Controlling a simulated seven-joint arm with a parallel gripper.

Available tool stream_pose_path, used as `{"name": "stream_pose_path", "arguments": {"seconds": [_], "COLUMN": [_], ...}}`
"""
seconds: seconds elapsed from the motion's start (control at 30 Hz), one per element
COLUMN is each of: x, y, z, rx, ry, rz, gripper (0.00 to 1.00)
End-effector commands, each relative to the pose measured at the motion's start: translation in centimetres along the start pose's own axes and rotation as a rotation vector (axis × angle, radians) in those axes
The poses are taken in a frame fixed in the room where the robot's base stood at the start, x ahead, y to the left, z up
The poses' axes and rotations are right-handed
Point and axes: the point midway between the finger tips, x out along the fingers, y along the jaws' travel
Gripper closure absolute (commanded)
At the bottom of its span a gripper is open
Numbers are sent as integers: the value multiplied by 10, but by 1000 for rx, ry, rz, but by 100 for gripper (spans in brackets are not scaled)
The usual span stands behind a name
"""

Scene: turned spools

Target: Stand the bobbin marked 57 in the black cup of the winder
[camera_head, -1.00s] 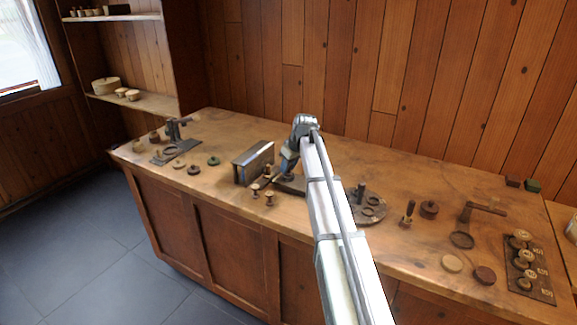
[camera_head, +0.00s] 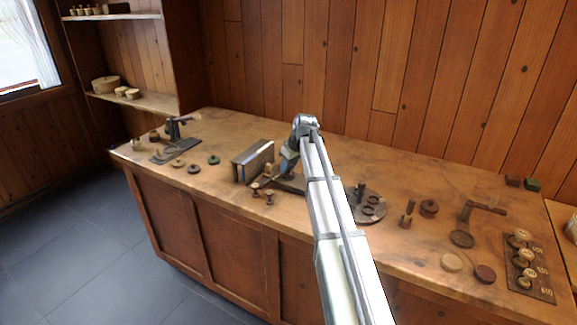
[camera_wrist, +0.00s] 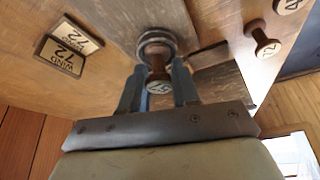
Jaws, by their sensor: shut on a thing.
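My gripper (camera_wrist: 158,68) is shut on a brown wooden bobbin (camera_wrist: 159,76), one finger on each side. Its pale end disc faces the wrist camera and seems to read 57, upside down. The bobbin's far end lines up with a round dark cup (camera_wrist: 142,42) on the winder; I cannot tell whether it is inside or just above it. In the head view my gripper (camera_head: 287,168) is over the middle of the bench, partly behind my arm. Another bobbin marked 72 (camera_wrist: 266,44) stands to the right in the wrist view.
A card (camera_wrist: 66,52) reading WIND 72 is at the left in the wrist view. A numbered rack (camera_head: 529,268) is at far right.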

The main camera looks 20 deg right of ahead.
Motion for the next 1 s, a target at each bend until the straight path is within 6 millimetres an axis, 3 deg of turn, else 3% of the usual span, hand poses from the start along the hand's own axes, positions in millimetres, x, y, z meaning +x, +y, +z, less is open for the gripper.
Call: {"name": "stream_pose_path", "arguments": {"seconds": [0.87,0.9,1.0], "x": [4,4,4], "y": [0,0,0], "z": [2,2,2], "rx": [0,0,0], "ry": [0,0,0], "rz": [0,0,0], "gripper": [98,68,58]}}
